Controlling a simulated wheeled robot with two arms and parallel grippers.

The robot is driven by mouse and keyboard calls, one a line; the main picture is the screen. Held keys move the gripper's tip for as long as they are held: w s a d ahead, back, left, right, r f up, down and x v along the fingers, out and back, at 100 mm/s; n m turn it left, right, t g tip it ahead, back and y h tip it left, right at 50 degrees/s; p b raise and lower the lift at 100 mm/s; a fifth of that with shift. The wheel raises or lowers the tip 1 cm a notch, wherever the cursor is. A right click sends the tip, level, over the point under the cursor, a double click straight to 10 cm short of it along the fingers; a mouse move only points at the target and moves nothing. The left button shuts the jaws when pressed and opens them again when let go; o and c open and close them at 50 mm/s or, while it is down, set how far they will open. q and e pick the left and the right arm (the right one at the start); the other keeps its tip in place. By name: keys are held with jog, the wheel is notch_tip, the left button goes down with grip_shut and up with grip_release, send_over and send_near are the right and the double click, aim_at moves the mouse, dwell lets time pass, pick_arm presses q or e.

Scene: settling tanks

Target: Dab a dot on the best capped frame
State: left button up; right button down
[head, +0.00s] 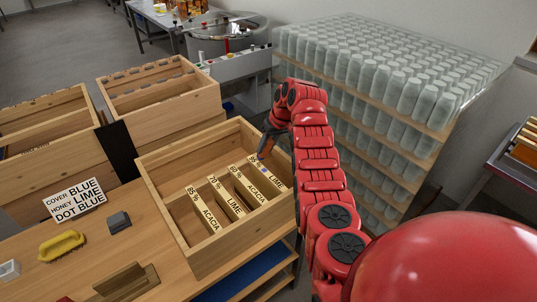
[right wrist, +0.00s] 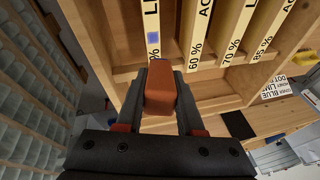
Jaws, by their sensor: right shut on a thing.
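An open wooden box (head: 165,160) holds several frames with labelled top bars. From left to right they are an 85 % ACACIA frame (head: 203,222), a 70 % LIME frame (head: 225,200), a 60 % ACACIA frame (head: 252,187) and a rightmost LIME frame (head: 274,174), whose percentage I cannot read. My right gripper (head: 264,153) is over that bar's far end, shut on a reddish-brown block (right wrist: 161,88). Whether the block touches the bar is unclear. My left gripper is out of view.
A sign (head: 78,200) reads COVER BLUE, HONEY LIME, DOT BLUE. A yellow brush-like thing (head: 62,246), a grey block (head: 119,221) and a wooden holder (head: 127,282) lie on the bench. Another wooden box (head: 160,90) stands behind. Shelves of jars (head: 390,80) stand right of the box.

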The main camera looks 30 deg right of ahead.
jog(key=shift+w+r, duration=0.15)
jog(key=shift+r, duration=0.55)
jog(key=shift+w+r, duration=0.1)
jog(key=shift+r, duration=0.6)
jog(key=shift+s+d+r+b, duration=0.1)
jog(key=shift+s+r+b, duration=0.15)
jog(key=shift+r, duration=0.25)
jog(key=shift+w, duration=0.1)
